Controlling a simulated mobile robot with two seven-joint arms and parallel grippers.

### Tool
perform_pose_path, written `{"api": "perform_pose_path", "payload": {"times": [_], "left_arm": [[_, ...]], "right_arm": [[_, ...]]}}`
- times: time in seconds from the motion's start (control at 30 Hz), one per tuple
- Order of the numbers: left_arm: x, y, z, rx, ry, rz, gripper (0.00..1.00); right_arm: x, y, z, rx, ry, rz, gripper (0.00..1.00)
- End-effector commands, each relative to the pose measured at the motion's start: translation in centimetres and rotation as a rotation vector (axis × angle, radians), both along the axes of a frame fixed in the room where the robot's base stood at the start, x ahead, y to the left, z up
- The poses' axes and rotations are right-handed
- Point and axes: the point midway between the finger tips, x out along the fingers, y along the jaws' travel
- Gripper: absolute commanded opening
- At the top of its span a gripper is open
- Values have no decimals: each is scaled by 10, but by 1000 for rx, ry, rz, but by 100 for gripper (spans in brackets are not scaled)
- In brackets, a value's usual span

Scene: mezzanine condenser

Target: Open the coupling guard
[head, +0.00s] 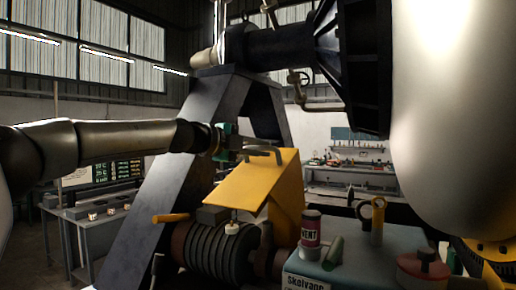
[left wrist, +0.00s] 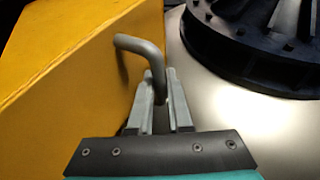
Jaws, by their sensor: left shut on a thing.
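The yellow coupling guard (head: 248,185) is tilted up above a dark ribbed cylinder (head: 215,252) in the head view. It fills the left of the left wrist view (left wrist: 70,60). A grey bent-rod handle (head: 265,152) sticks out from the guard; it also shows in the left wrist view (left wrist: 148,50). My left gripper (head: 243,152) has come in from the left at the guard's upper edge. In the left wrist view its fingers (left wrist: 163,105) are shut around the free leg of the handle. My right gripper is not in view.
A grey block (head: 330,272) at the front right carries a solvent can (head: 311,232), a yellow-ringed tool (head: 377,215) and a red-lidded pot (head: 422,275). A large metal vessel (head: 450,110) fills the right. A dark slanted support (head: 165,180) stands behind my left arm.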

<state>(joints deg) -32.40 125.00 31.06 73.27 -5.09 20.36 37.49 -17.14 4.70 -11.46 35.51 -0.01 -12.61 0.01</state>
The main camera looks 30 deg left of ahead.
Motion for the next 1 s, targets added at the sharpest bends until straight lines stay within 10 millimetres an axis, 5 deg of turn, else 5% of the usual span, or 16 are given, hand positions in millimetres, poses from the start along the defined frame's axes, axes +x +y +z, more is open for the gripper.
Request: {"api": "perform_pose_path", "payload": {"times": [0.63,0.67,0.7,0.9,1.0], "left_arm": [[2,0,9,-3,27,3,0],[2,0,9,-3,27,3,19],[2,0,9,-3,27,3,24],[2,0,8,-2,29,2,46],[2,0,7,-3,31,1,47]], "right_arm": [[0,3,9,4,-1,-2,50],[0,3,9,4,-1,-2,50],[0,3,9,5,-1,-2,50],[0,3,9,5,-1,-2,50],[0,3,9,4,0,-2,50]]}}
